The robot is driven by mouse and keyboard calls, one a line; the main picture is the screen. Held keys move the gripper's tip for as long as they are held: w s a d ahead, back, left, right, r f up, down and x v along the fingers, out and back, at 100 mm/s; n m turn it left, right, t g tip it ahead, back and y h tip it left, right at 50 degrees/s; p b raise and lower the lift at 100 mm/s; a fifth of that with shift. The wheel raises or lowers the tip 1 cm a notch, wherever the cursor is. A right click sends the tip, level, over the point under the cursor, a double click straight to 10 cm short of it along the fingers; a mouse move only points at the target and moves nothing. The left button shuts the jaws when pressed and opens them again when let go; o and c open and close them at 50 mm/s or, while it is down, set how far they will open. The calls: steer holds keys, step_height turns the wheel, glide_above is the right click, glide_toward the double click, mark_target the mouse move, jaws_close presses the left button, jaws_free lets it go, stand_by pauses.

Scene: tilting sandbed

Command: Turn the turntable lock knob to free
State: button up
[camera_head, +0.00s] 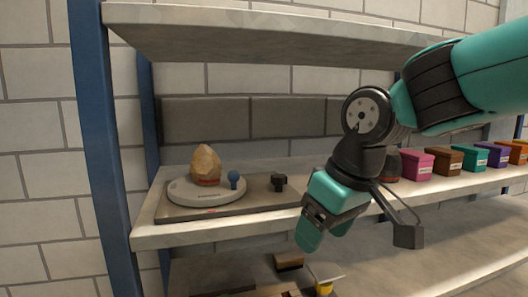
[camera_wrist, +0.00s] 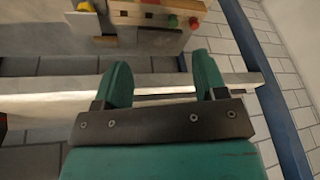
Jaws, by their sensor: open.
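A round pale turntable (camera_head: 178,192) sits on a flat grey-brown base plate (camera_head: 170,213) at the left of the middle shelf. A tan faceted rock (camera_head: 206,165) with a reddish band at its foot stands on it. A blue ball-topped knob (camera_head: 234,179) is at the disc's right side. A black knob (camera_head: 279,181) stands on the plate right of the disc; I cannot tell its lock setting. My gripper (camera_head: 325,234) is open and empty, right of the plate and in front of the shelf edge, apart from both knobs. Its two teal fingers show in the wrist view (camera_wrist: 163,80).
Colored bins (camera_head: 418,165) line the shelf at right. An upper shelf (camera_head: 250,38) overhangs the turntable. A blue post (camera_head: 95,120) stands at left. Lower down are a brown block (camera_head: 288,260) and a yellow item (camera_head: 324,288). The wrist view shows red (camera_wrist: 193,23) and green knobs (camera_wrist: 172,20).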

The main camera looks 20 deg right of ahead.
steer(key=w+d+r+m+t+h+p, duration=0.1)
steer(key=w+d+r+m+p, duration=0.15)
steer(key=w+r, duration=0.45)
steer(key=p, duration=0.5)
glide_above(280, 176)
steer(key=s, duration=0.2)
steer(key=shift+w+d+r+n, duration=0.2)
steer(key=shift+n, duration=0.25)
steer(key=x, duration=0.4)
steer(key=shift+s+p, duration=0.15)
steer(key=shift+p, duration=0.2)
steer(key=shift+f, duration=0.5)
steer(key=shift+c, duration=0.2)
steer(key=c, duration=0.9)
